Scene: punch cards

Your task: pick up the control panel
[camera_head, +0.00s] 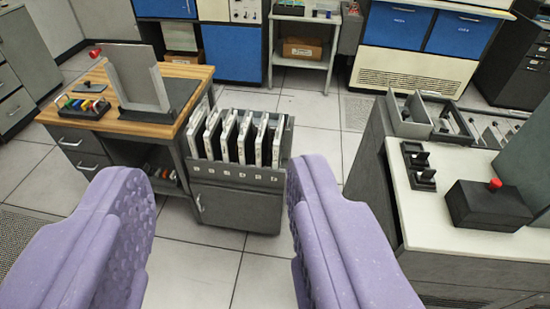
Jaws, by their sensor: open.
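A black box with a red button on top (488,204) sits on the white top of the right-hand counter; it may be the control panel, but I cannot be sure. Small black switch-like pieces (420,165) stand on the same counter to its left. My gripper (217,172) shows as two purple padded fingers, wide apart and with nothing between them. It is left of the counter and apart from the black box.
The counter (408,210) has a grey open tray (408,120) at its back. A grey cabinet with several upright white-edged cards (240,180) stands ahead, beside a wooden-topped desk (150,125). Blue-doored cabinets line the back.

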